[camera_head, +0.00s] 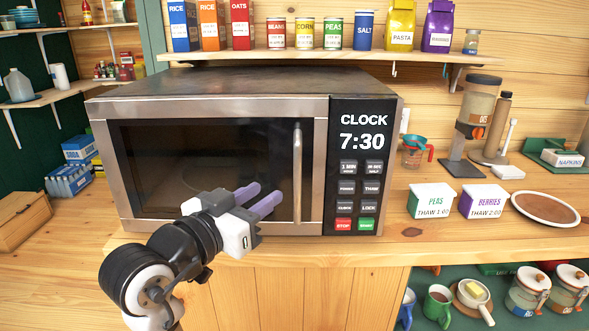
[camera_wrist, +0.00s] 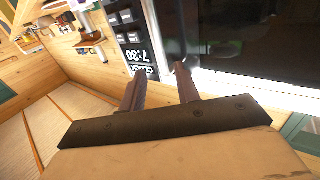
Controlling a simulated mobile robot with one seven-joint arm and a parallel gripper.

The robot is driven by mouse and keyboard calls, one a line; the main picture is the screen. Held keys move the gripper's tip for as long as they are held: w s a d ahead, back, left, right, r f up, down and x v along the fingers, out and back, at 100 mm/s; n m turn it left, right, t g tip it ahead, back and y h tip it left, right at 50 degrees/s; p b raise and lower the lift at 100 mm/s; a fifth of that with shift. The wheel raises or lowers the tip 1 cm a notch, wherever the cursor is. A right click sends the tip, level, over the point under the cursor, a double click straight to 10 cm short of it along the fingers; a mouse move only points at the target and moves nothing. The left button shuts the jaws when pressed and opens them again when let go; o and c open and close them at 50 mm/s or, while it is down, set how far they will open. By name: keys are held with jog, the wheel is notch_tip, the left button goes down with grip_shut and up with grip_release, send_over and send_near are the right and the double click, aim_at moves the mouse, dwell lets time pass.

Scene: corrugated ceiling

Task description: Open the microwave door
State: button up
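The microwave (camera_head: 225,108) stands on the wooden counter with its door (camera_head: 160,135) shut. The door has a dark window and an upright silver handle (camera_head: 297,172) on its right side. My gripper (camera_head: 268,190) is in front of the window's lower right part, with its two fingers pointing right toward the handle. The fingers are apart and nothing shows between them; a gap to the handle shows in the head view. In the wrist view, my gripper (camera_wrist: 160,70) faces the microwave front, near the clock panel (camera_wrist: 135,45). Depth to the door is hard to tell.
A shelf (camera_head: 310,54) with boxes, cans and bags runs above the microwave. A peas box (camera_head: 429,201), a berries box (camera_head: 484,202) and a round plate (camera_head: 545,208) sit on the counter to the right. Mugs and jars stand below on the right.

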aim_at(295, 172)
jog(key=p+x, duration=0.2)
jog(key=x, duration=0.9)
jog(key=shift+w+d, duration=0.15)
jog(key=shift+c, duration=0.3)
grip_shut()
